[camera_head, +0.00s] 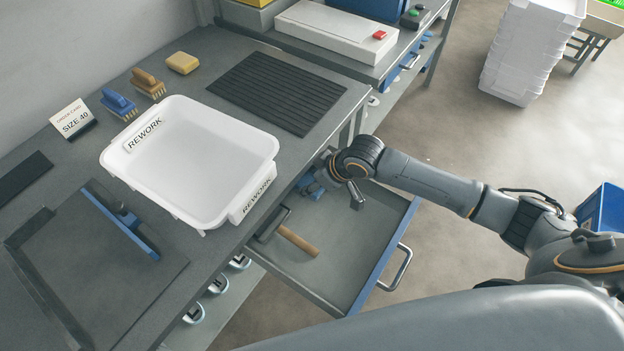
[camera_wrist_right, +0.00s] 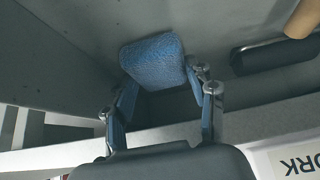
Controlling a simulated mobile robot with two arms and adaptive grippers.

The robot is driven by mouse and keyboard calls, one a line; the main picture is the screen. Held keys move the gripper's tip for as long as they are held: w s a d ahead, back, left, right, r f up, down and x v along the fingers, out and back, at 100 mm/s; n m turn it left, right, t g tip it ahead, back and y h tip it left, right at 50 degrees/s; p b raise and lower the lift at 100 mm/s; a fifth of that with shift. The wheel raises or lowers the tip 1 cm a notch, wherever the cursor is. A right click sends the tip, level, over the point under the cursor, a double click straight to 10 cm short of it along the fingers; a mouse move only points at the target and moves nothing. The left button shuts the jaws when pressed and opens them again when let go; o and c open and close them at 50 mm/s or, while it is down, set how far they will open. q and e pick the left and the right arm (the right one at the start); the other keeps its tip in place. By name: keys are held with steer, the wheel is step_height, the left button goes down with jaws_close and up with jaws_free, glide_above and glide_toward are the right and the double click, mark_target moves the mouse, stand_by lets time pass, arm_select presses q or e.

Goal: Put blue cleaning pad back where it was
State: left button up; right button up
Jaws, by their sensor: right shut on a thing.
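The blue cleaning pad (camera_wrist_right: 153,61) sits between the fingers of my right gripper (camera_wrist_right: 165,84) in the right wrist view. The gripper is shut on it. In the head view, my right gripper (camera_head: 328,180) is low in the back part of the open drawer (camera_head: 345,245). Only a bit of blue shows beside it there, and the gripper hides most of the pad. In the wrist view the pad is close to the grey drawer floor (camera_wrist_right: 215,95); I cannot tell whether it touches. My left gripper is not in view.
A hammer (camera_head: 298,240) lies in the drawer near the pad. The white REWORK tray (camera_head: 190,165) stands on the bench beside the drawer. Two brushes (camera_head: 118,103), a yellow sponge (camera_head: 183,62) and a black ribbed mat (camera_head: 275,92) are farther back. The drawer's front half is clear.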

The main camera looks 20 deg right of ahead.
steer(key=o, duration=1)
steer(key=shift+f, duration=0.15)
steer(key=shift+r, duration=0.2)
steer(key=p+v, duration=0.1)
steer(key=v, duration=1)
steer(key=shift+s+d+r, duration=0.2)
steer(key=shift+r, duration=0.15)
